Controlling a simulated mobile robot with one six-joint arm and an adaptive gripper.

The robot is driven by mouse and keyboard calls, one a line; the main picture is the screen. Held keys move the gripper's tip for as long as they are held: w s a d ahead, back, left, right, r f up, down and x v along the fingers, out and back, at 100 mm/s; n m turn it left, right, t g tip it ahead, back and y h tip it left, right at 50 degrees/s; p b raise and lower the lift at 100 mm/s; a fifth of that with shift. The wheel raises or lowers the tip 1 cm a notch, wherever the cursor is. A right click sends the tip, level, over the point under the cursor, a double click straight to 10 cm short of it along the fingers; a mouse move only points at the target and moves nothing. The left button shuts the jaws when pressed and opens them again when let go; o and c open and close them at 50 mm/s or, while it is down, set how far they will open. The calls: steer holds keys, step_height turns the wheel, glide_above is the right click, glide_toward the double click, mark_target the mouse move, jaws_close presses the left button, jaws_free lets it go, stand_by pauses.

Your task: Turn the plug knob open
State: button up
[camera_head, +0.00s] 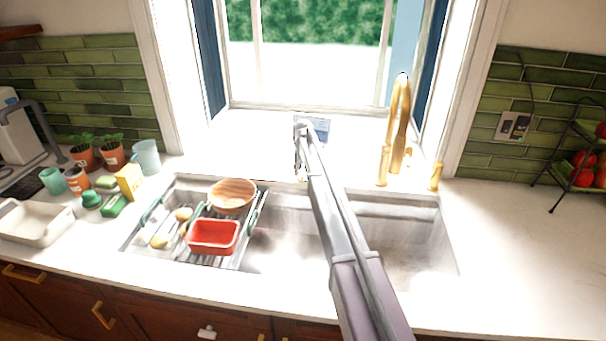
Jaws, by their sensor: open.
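A tall gold faucet (399,125) stands behind the sink, on the right side. A short gold fitting (436,176) stands to its right on the counter, and a gold post (383,165) stands to its left. I cannot tell which of these, if any, is the plug knob. The steel sink (285,240) is below, and my arm hides part of it. My arm reaches across the sink toward the window. My gripper (301,168) is at its far end, pointing down near the sink's back edge, left of the gold fittings. It is small in view, open, and nothing shows in it.
A rack on the sink's left holds a wooden bowl (232,195) and a red container (214,237). Cups, plants, a yellow box (129,182) and a white tray (36,222) crowd the left counter. The right counter (520,250) is clear before a fruit stand (580,165).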

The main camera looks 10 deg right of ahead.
jaws_close()
steer(key=shift+n, duration=0.4)
steer(key=n, duration=0.7)
steer(key=shift+n, duration=0.3)
steer(key=n, duration=0.4)
steer(key=shift+n, duration=0.3)
steer(key=n, duration=0.5)
